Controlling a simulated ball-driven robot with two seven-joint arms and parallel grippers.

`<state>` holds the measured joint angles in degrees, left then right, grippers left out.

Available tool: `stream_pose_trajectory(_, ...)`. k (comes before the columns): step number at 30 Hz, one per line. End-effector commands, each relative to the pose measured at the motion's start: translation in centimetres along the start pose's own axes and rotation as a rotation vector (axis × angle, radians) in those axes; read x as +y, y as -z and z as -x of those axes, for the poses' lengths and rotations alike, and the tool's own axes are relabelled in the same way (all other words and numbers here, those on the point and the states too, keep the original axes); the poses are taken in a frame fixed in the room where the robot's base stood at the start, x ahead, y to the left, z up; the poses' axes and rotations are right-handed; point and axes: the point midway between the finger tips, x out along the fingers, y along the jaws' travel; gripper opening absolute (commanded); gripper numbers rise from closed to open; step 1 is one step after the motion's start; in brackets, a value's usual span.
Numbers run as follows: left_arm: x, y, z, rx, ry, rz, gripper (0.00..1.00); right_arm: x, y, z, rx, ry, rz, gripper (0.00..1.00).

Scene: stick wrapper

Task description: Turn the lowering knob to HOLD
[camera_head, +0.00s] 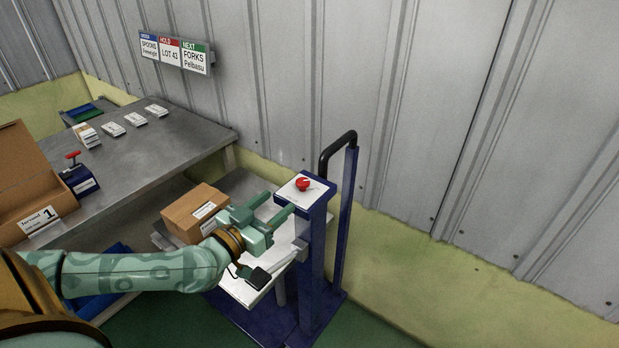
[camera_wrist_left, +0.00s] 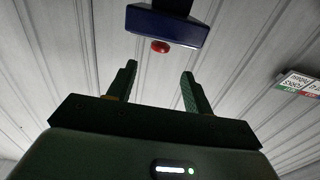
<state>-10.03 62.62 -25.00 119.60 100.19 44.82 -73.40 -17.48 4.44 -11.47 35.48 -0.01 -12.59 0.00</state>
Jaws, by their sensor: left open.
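The lowering knob (camera_head: 303,184) is a small red knob on a white plate (camera_head: 316,192) on top of a dark blue post. Its setting is too small to read. In the left wrist view the red knob (camera_wrist_left: 160,46) shows beyond the fingertips, under a blue block (camera_wrist_left: 166,22). My left gripper (camera_head: 280,206) is open and empty, just left of and below the knob in the head view, apart from it. Its two fingers (camera_wrist_left: 158,75) are spread in the left wrist view, with the knob lined up between them but farther off. My right gripper is not in view.
The blue lift post has a black handle (camera_head: 338,150) behind it. A cardboard box (camera_head: 195,212) stands left of my gripper. A grey table (camera_head: 165,140) at the left bears several small packs, a red-handled blue device (camera_head: 77,178) and an open carton (camera_head: 30,180). Signs (camera_head: 175,52) hang on the wall.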

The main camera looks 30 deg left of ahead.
Motion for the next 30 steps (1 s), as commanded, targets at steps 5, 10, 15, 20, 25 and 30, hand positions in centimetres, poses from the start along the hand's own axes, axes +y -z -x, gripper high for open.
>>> stream_pose_trajectory(5, 0.0, -0.2, -4.8, 0.005, 0.001, 0.003, 0.51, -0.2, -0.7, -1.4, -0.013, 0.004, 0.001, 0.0)
stream_pose_trajectory(10, 0.0, -0.1, -8.7, 0.003, 0.0, 0.003, 0.51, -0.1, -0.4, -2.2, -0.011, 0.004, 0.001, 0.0)
stream_pose_trajectory(15, 0.1, -0.1, -11.1, 0.001, -0.001, 0.001, 0.51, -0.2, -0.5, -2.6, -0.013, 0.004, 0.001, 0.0)
stream_pose_trajectory(20, 0.1, 0.0, -12.0, 0.001, -0.002, 0.0, 0.51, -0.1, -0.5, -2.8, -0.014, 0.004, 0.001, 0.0)
stream_pose_trajectory(25, 0.1, 0.0, -12.1, 0.0, -0.002, 0.0, 0.51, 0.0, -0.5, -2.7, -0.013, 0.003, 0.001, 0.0)
stream_pose_trajectory(30, 0.1, 0.0, -12.0, 0.0, -0.002, 0.0, 0.26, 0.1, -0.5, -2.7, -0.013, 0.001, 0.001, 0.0)
